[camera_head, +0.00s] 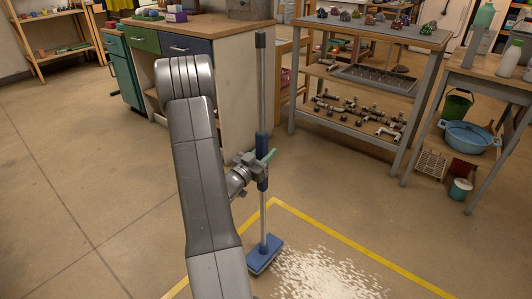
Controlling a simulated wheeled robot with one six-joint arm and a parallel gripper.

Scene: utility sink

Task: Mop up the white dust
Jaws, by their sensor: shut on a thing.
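A mop stands nearly upright in front of my arm, with a grey pole (262,90), a dark blue grip section (262,176) and a blue head (265,253). My gripper (264,160) is shut around the mop's pole at the blue grip section. The white dust (325,275) is spread on the floor inside a yellow taped outline (345,240). The mop head is at the left edge of the dust, at floor level. The front of the dust patch is cut off by the picture's lower edge.
A cabinet (226,85) with green and blue drawers stands behind my arm. A metal shelf rack (356,110) with pipe fittings stands behind the taped area. A table (495,84) at right has a blue basin (468,138) beneath it. The floor at left is clear.

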